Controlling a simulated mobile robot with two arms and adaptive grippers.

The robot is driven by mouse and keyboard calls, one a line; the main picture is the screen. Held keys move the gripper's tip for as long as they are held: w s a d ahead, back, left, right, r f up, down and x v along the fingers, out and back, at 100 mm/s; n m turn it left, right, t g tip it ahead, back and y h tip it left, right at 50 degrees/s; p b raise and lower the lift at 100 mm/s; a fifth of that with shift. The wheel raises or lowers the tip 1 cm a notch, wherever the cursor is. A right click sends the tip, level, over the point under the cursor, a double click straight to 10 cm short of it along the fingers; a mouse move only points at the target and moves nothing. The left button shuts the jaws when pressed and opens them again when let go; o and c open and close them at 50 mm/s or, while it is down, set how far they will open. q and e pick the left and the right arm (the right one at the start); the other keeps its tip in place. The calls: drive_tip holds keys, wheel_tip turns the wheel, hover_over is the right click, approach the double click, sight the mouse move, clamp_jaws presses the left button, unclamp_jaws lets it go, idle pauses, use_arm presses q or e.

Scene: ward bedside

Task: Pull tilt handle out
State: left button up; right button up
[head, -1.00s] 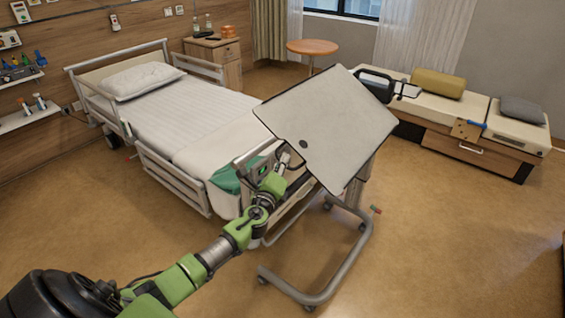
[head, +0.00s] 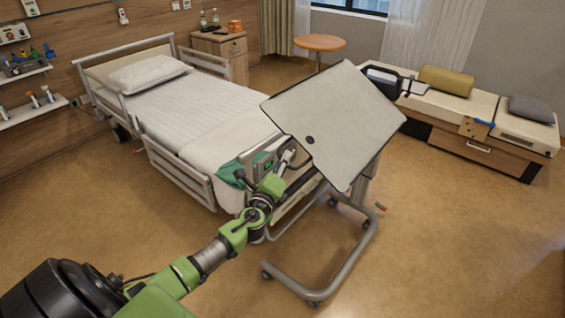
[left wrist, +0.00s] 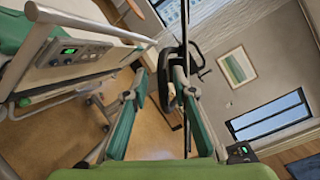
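The overbed table has a pale, steeply tilted top (head: 340,115) with a dark round spot near its lower left edge. My left gripper (head: 289,158) is at that lower left edge, partly overlapping it in the head view. In the left wrist view my left gripper (left wrist: 160,75) has its two green-and-grey fingers apart, so it is open. The tabletop shows there nearly edge-on as a thin dark line, close to the right finger. A dark part shows between the fingers; I cannot tell whether it is the tilt handle. My right gripper is not in view.
The bed (head: 190,105) stands to the left, its footboard with a control panel (left wrist: 70,50) close to my left gripper. The table's grey wheeled base (head: 345,270) is on the floor below. A bench (head: 470,105) stands behind at right. The floor at right is free.

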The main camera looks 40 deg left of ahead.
use_arm(q)
drive_tip(key=v, duration=1.2)
drive_tip(key=shift+f, duration=0.1)
drive_tip(key=s+f+n+g+h, duration=0.1)
drive_tip(key=s+f+n+g, duration=0.25)
drive_tip(key=f, duration=0.75)
drive_tip(key=s+d+f+n+g, duration=0.15)
drive_tip(key=s+f, duration=0.35)
drive_tip(key=f, duration=0.6)
drive_tip(key=s+f+n+g+h, duration=0.1)
drive_tip(key=s+f+n+g, duration=0.25)
drive_tip(key=f, duration=0.75)
drive_tip(key=s+d+f+n+g+h, duration=0.1)
drive_tip(key=s+d+f+n+g, duration=0.1)
drive_tip(key=s+f, duration=0.5)
drive_tip(key=s+d+f+n+g+h, duration=0.1)
drive_tip(key=s+d+f+n+g, duration=0.2)
drive_tip(key=s+d+f, duration=0.4)
drive_tip(key=s+d+f+n+g+h, duration=0.1)
drive_tip(key=s+d+f+n, duration=0.4)
drive_tip(key=s, duration=1.5)
wheel_tip(320, 180, down, 3)
drive_tip(key=shift+s+d+r+g, duration=0.1)
drive_tip(key=shift+s+d+g, duration=0.15)
drive_tip(key=shift+g, duration=0.6)
